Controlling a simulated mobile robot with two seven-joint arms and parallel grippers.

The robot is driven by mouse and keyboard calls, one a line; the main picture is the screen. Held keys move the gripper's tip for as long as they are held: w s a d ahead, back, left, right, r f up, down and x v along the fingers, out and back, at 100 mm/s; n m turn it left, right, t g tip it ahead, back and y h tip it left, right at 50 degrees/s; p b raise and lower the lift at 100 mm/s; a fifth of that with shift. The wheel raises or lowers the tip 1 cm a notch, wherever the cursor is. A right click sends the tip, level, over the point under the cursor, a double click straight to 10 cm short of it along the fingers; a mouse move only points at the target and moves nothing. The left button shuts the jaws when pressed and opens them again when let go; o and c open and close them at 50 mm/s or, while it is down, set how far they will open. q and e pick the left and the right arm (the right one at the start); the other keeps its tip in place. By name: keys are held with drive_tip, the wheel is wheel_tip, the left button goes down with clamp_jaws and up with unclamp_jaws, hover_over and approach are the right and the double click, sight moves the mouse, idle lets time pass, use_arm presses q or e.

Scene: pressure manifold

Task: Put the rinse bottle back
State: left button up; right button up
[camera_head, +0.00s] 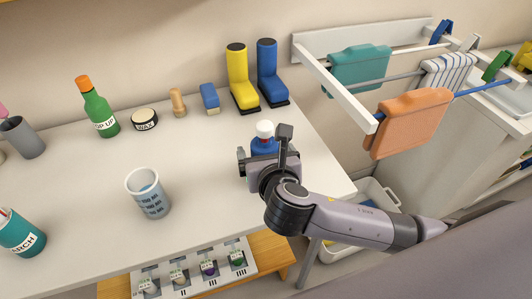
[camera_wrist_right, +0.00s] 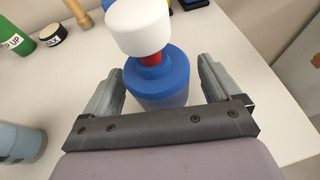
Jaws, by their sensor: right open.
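A blue bottle with a red neck and a white cap (camera_head: 264,129) stands upright near the right end of the white table; which bottle is the rinse bottle I cannot read from a label. It fills the middle of the right wrist view (camera_wrist_right: 160,85). My right gripper (camera_head: 264,160) is open, with one finger on each side of the bottle. The bottle's lower part is hidden behind the gripper. My left gripper is not in view.
On the table stand a measuring cup (camera_head: 148,196), a green bottle (camera_head: 98,110), a wax tin (camera_head: 144,119), a brush (camera_head: 209,98), and yellow (camera_head: 241,75) and blue (camera_head: 268,70) boots. A labelled rack (camera_head: 222,279) sits below the front edge. A drying rail (camera_head: 340,88) holds cloths at right.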

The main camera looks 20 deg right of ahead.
drive_tip(key=v, duration=1.2)
drive_tip(key=shift+r, duration=0.15)
